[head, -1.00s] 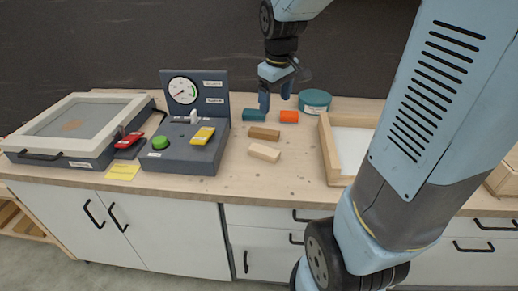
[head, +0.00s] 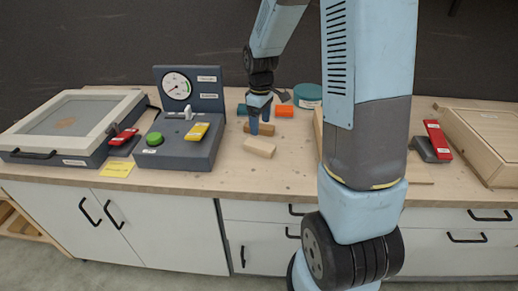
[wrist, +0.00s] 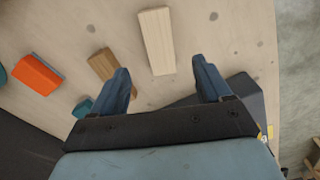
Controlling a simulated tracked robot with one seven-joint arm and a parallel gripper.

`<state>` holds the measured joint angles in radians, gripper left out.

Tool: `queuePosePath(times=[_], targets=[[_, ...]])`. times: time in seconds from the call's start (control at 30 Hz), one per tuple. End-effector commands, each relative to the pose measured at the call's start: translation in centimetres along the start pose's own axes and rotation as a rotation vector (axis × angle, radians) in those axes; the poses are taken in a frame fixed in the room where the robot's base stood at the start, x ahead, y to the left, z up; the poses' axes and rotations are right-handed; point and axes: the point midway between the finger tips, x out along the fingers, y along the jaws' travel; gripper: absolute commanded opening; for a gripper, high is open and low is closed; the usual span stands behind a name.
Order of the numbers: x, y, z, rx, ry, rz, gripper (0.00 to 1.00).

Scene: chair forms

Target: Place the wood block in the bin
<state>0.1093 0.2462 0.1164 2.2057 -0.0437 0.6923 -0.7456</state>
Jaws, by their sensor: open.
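A pale wood block (head: 259,147) lies on the wooden bench top. A browner wood block (head: 264,131) lies just behind it, partly covered by my fingers. My gripper (head: 261,123) is open and empty above these blocks. In the wrist view the pale block (wrist: 157,42) lies ahead of the gap between my fingertips (wrist: 162,78), and the brown block (wrist: 105,65) is partly behind the left finger. A wooden-walled tray, possibly the bin, shows only a sliver of its left wall (head: 318,130); my arm hides the rest.
An orange block (head: 285,111) and a teal round container (head: 307,95) are behind. A grey control box (head: 180,150) with gauge stands left, beside a framed panel (head: 70,122). A red-handled item (head: 436,140) and wooden box (head: 485,140) are right. Bench front is clear.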

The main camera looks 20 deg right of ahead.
Motion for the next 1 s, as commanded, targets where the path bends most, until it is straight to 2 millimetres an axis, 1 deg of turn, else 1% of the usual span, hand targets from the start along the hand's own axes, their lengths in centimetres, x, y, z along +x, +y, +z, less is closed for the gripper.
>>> queuePosePath(times=[0.03, 0.2, 0.3, 0.47, 0.57, 0.8, 0.9, 1.0], targets=[[1.1, -0.1, 0.0, 0.0, -0.003, -0.003, 0.78], [3.6, 0.0, 0.0, -0.001, -0.002, -0.001, 0.78], [4.5, 0.0, 0.0, -0.001, -0.001, 0.0, 0.78], [5.1, 0.0, 0.0, -0.001, -0.001, 0.0, 0.78], [6.0, 0.0, -0.2, -0.001, -0.002, -0.001, 0.78], [9.0, 0.1, -0.4, -0.001, -0.002, -0.002, 0.78], [9.7, 0.1, -0.4, 0.0, -0.001, -0.001, 0.78], [10.1, 0.1, -0.4, 0.0, 0.0, 0.001, 0.78]])
